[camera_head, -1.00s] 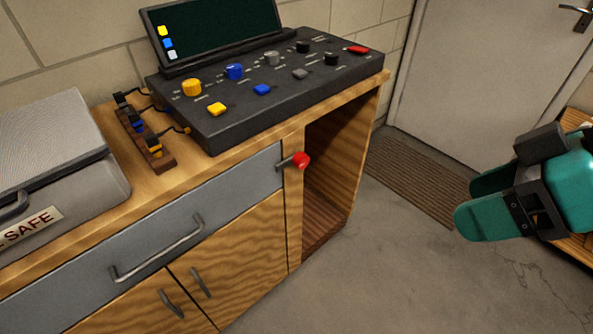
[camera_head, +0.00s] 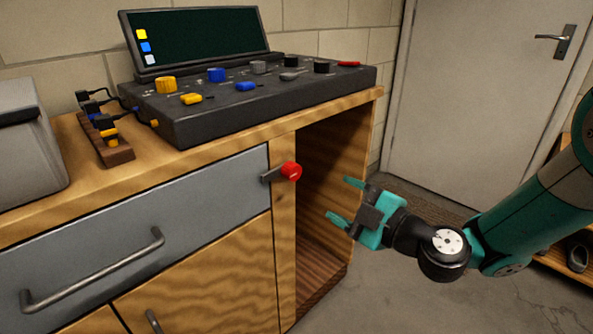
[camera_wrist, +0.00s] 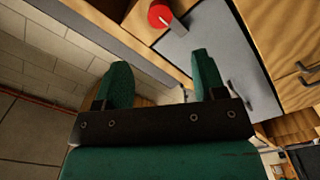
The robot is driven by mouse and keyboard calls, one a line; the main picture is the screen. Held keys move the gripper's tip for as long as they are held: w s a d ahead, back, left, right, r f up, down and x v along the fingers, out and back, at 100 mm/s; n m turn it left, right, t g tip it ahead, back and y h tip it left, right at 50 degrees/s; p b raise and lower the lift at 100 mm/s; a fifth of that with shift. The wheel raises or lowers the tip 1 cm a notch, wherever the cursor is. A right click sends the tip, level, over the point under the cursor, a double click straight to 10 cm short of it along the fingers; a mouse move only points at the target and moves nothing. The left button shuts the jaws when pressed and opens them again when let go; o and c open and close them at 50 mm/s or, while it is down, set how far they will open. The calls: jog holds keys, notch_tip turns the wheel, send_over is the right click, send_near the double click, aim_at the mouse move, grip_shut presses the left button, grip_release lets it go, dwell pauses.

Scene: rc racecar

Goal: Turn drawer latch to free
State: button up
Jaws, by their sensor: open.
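The drawer latch is a red knob (camera_head: 291,172) with a short grey bar, at the right end of the grey drawer front (camera_head: 140,213). The bar points left and overlaps the drawer's edge. My gripper (camera_head: 340,200) is open and empty, to the right of the knob and a little lower, in front of the open cabinet bay. It is apart from the knob. In the wrist view the red knob (camera_wrist: 159,14) shows at the top, beyond the two open teal fingers (camera_wrist: 163,80), with the grey bar beside it.
A black control console (camera_head: 250,100) with knobs and a screen stands on the wooden bench. A rack with plugs (camera_head: 108,140) and a grey case (camera_head: 25,150) are at the left. The drawer handle (camera_head: 95,275) sticks out. A door (camera_head: 470,100) is behind; the floor is clear in front.

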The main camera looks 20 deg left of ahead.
aim_at(296, 174)
jog(key=p+x, duration=0.2)
jog(key=x, duration=1.1)
jog(key=shift+w+a, duration=0.1)
jog(key=c, duration=0.9)
jog(key=shift+d, duration=0.2)
jog(key=shift+a, duration=0.1)
